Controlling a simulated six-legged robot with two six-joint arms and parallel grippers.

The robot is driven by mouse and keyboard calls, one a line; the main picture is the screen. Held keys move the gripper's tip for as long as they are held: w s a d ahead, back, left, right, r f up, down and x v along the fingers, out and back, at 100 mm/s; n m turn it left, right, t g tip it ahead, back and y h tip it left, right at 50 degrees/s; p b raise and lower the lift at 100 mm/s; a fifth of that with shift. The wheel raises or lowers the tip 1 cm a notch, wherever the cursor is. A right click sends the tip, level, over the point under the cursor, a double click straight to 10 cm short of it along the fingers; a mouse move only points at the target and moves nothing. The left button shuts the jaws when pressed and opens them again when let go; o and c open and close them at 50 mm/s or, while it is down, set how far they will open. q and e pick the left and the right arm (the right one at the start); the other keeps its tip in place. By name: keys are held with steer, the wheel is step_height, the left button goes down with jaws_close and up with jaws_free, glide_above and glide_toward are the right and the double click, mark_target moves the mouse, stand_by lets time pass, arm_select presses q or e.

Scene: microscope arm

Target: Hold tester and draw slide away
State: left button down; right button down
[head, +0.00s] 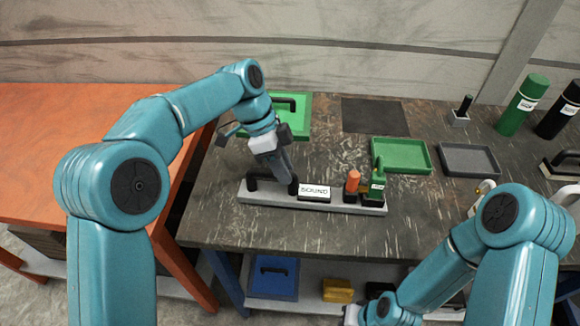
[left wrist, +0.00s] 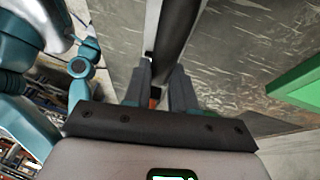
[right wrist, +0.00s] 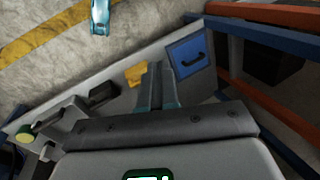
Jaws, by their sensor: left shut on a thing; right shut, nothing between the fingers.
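The tester is a long light-grey base (head: 230,196) on the dark table, with a black handle (head: 268,178) at its left and a white "SOUND" label (head: 314,192) in the middle. An orange-topped piece (head: 353,181) and a green piece with a tall knob (head: 377,184) stand at its right end; which is the slide I cannot tell. My left gripper (head: 290,182) is shut on the black handle, and the dark bar (left wrist: 178,38) shows between its fingers (left wrist: 158,88) in the left wrist view. My right gripper (right wrist: 155,75) is shut and empty, low before the table.
A green tray (head: 401,155) and a grey tray (head: 469,160) lie behind the tester, near a dark mat (head: 374,116). Green (head: 522,105) and black (head: 560,110) bottles stand at the right. A blue handled piece (head: 274,277) and a yellow piece (head: 338,290) are on the lower shelf.

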steer(key=shift+r, duration=0.1)
steer(key=w+d+r+m+t, duration=0.2)
steer(key=w+r+m, duration=0.1)
steer(key=r, duration=1)
steer(key=w+d+r+m+t, duration=0.2)
steer(key=w+r+m, duration=0.1)
steer(key=r, duration=1)
steer(key=w+d+r+m+t, duration=0.1)
steer(key=w+r+m+t, duration=0.2)
steer(key=r, duration=0.9)
steer(key=shift+w+d+r+y, duration=0.4)
steer(key=shift+w, duration=0.4)
